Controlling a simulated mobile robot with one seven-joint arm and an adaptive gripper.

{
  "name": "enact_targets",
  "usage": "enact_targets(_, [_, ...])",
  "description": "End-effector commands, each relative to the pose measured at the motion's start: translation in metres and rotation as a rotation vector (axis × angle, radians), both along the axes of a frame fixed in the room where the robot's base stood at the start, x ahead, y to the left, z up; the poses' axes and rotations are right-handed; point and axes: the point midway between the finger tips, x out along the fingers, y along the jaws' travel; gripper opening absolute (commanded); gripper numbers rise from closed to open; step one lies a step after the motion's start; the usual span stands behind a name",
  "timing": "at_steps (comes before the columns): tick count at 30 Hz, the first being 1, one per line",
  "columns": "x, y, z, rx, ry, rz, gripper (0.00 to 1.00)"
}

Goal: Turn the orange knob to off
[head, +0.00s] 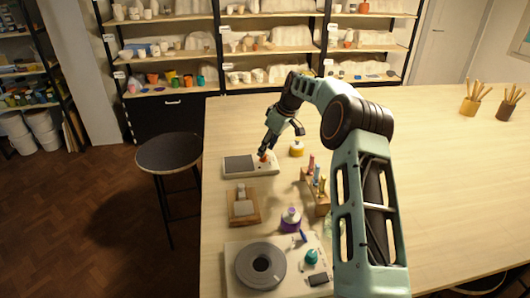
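The orange knob (265,157) shows as a small orange spot on the right part of a low pale box (250,172) near the table's left edge. The box has a dark square plate on its left part. My gripper (263,152) points down at the knob from above, with its fingertips at or very near it. The fingertips partly hide the knob, so its pointer direction cannot be read. The view is too small to tell whether the fingers are open or closed on it, or touching it.
A yellow-topped jar (296,149) stands right of my gripper. A wooden rack (316,192) with coloured bottles, a wooden block (243,205), a purple jar (290,220) and a grey wheel (261,265) are nearer. A stool (169,152) stands left. The table's right side is mostly clear.

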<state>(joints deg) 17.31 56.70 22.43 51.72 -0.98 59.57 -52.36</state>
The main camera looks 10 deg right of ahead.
Motion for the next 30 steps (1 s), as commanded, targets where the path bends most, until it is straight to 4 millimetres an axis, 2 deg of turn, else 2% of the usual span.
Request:
enact_targets(1, [-0.003, -0.004, 0.013, 0.000, -0.003, -0.001, 0.36])
enact_targets(6, [-0.012, -0.015, 0.047, -0.002, -0.004, -0.001, 0.36])
enact_targets(12, [-0.021, -0.023, 0.074, 0.000, -0.002, -0.002, 0.36])
enact_targets(17, [-0.024, -0.025, 0.083, 0.000, 0.000, 0.000, 0.36])
enact_targets(26, [-0.024, -0.025, 0.084, -0.001, -0.001, 0.000, 0.36])
enact_targets(30, [-0.021, -0.016, 0.098, -0.028, -0.026, -0.003, 0.36])
